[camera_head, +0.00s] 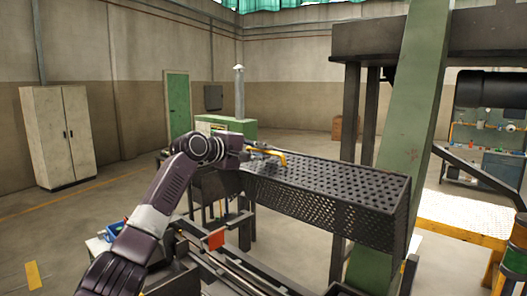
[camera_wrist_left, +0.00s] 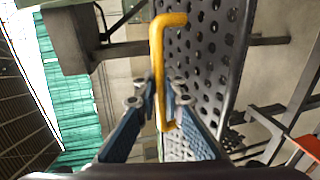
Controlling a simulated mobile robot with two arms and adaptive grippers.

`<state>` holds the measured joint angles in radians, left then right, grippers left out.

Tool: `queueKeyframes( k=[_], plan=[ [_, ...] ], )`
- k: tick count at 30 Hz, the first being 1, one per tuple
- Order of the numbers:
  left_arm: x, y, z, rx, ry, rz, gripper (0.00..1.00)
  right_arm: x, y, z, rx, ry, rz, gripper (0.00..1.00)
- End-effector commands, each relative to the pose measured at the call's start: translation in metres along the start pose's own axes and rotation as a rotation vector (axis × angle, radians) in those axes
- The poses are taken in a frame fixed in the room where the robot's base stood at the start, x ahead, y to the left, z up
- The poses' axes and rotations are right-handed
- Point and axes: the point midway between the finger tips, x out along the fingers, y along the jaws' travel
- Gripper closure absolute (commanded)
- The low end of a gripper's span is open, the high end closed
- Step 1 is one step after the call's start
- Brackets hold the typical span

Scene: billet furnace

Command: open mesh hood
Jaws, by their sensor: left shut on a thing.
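The mesh hood (camera_head: 335,190) is a dark perforated metal box in the middle of the head view, above a low machine frame. Its yellow handle (camera_head: 272,152) is at the left end of its top. My left gripper (camera_head: 248,153) reaches the handle from the left. In the left wrist view the handle (camera_wrist_left: 157,52) is a bent yellow bar beside the perforated panel (camera_wrist_left: 205,45) of the hood. The blue fingers of my left gripper (camera_wrist_left: 158,95) are shut around the bar. My right gripper does not show.
A green slanted post (camera_head: 415,110) stands right behind the hood, with dark posts beside it. Machine rails with an orange-red plate (camera_head: 216,240) lie below my left arm. A beige cabinet (camera_head: 60,135) stands at far left. The floor between is open.

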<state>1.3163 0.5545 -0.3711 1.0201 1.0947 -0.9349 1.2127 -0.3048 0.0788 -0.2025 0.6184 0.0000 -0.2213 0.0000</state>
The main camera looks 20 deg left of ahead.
Motion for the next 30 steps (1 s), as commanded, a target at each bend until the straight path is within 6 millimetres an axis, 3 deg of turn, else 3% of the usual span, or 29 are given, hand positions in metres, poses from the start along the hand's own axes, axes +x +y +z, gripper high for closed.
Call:
queueKeyframes(
  k=[7, 8, 10, 20, 26, 30],
  plan=[
    [0.003, -0.007, 0.001, -0.002, -0.003, -0.013, 1.00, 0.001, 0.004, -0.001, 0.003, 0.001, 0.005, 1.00],
    [0.003, -0.007, 0.001, -0.002, -0.003, -0.013, 0.89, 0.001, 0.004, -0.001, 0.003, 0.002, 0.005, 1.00],
    [0.003, -0.007, 0.001, -0.002, -0.003, -0.013, 0.83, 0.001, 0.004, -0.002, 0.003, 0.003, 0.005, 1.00],
    [0.000, -0.005, 0.001, 0.000, -0.002, -0.009, 0.83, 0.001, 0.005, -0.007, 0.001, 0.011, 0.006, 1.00],
    [-0.019, -0.004, -0.001, 0.001, -0.001, -0.005, 0.83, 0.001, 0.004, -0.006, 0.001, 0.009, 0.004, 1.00],
    [-0.044, -0.004, -0.001, 0.001, 0.001, -0.005, 0.83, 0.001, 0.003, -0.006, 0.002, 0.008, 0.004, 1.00]
  ],
)
